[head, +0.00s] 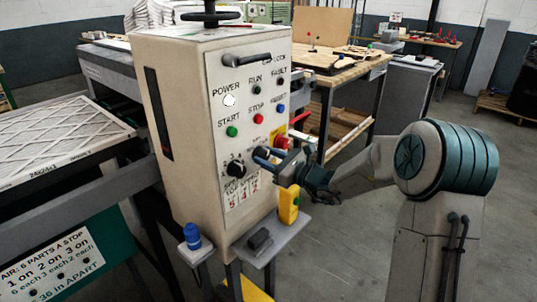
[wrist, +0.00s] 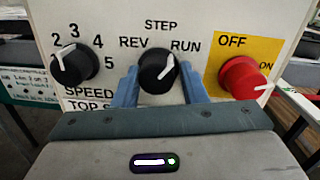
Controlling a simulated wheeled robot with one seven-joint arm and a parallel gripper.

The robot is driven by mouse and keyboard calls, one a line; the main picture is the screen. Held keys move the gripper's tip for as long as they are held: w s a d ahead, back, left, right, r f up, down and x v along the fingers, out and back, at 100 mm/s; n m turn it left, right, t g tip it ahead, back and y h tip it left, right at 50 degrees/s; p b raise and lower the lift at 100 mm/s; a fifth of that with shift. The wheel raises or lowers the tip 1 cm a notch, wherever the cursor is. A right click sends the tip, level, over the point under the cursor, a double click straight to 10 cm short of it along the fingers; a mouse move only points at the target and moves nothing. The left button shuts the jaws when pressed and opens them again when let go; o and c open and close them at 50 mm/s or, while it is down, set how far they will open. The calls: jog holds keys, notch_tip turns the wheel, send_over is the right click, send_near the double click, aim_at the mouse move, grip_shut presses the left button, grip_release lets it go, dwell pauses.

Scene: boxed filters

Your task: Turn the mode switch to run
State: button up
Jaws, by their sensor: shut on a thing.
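The mode switch (wrist: 157,72) is a round black knob with a white pointer, under the labels REV, STEP and RUN. Its pointer slants up and right, toward the RUN side. My gripper (wrist: 160,88) has one blue finger on each side of the knob and is shut on it. In the head view my gripper (head: 265,158) reaches the front of the cream control cabinet (head: 205,205) from the right. There the fingers mostly hide the mode switch.
The black speed knob (wrist: 75,66) is close on the left, and the red OFF/ON knob (wrist: 243,77) on its yellow plate is close on the right. Below, a small shelf (head: 285,237) carries a dark block and a yellow object (head: 289,206). Open floor lies right of the cabinet.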

jog(key=shift+s+a+f+m+p, duration=0.1)
jog(key=shift+s+f+m+p, duration=0.2)
jog(key=shift+m, duration=0.5)
jog(key=shift+w, duration=0.1)
jog(key=shift+r, duration=0.1)
jog(key=shift+c, duration=0.6)
jog(key=shift+r, duration=0.1)
jog(key=o, duration=1)
jog(key=shift+a, duration=0.15)
jog(key=shift+d, duration=0.2)
